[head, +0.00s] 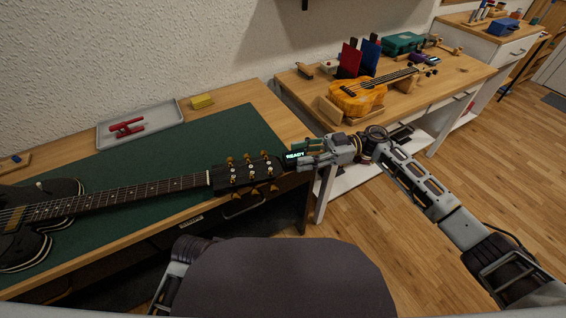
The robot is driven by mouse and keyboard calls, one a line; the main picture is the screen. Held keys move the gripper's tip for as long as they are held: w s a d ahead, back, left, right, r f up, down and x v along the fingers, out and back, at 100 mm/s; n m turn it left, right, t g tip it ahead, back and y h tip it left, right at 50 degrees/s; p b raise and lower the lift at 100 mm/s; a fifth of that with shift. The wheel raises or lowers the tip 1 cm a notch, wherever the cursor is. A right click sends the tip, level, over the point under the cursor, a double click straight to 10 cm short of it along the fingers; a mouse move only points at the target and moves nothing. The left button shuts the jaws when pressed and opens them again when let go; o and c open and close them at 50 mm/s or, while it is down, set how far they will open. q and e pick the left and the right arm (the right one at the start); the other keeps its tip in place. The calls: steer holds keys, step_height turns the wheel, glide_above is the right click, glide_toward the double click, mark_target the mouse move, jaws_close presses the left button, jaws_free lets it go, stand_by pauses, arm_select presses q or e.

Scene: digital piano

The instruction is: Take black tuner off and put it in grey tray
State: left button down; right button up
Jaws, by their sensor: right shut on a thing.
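The black tuner (295,156), its lit green display reading "READY", is at the right end of the black guitar's headstock (245,174). It sits right beside the headstock edge, and I cannot tell whether its clip still grips it. My right gripper (303,153) comes in from the right and is shut on the tuner. Its fingers hide part of the tuner. The grey tray (108,141) lies at the back of the bench, left of the headstock, with a red tool (127,128) in it. My left gripper is not in view.
The guitar (110,200) lies on a green mat (150,165) on the wooden bench. A yellow block (202,101) is right of the tray. A second bench (460,72) at the right holds a ukulele (357,97). The mat between headstock and tray is clear.

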steer(key=shift+d, duration=0.15)
steer(key=shift+v, duration=2.4)
steer(key=shift+w, duration=0.1)
